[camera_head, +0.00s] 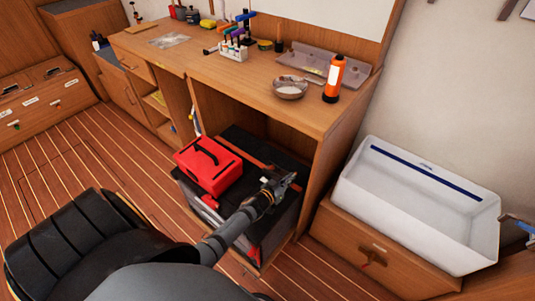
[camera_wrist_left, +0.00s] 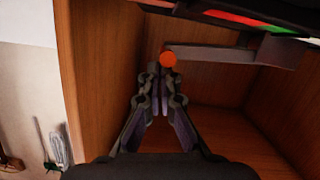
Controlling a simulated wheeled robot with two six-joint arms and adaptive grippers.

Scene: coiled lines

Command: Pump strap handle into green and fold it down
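The strap handle shows in the left wrist view as a grey lever (camera_wrist_left: 225,57) with a round orange knob (camera_wrist_left: 168,59) at its left end. A strip with red and green bands (camera_wrist_left: 235,17) lies above it, along a dark edge. My left gripper (camera_wrist_left: 158,74) has its fingers drawn together just below the knob. I see nothing held between them, and whether they touch the knob is unclear. In the head view my left gripper (camera_head: 285,182) is over the right part of a dark-topped case (camera_head: 235,138) under the bench. The lever is hidden there.
A red toolbox (camera_head: 208,165) sits on the case, left of my gripper. The wooden bench (camera_head: 200,62) overhangs behind, with a metal bowl (camera_head: 290,89) and an orange bottle (camera_head: 333,80) on top. A white basin (camera_head: 420,200) stands at right. Floor at left is clear.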

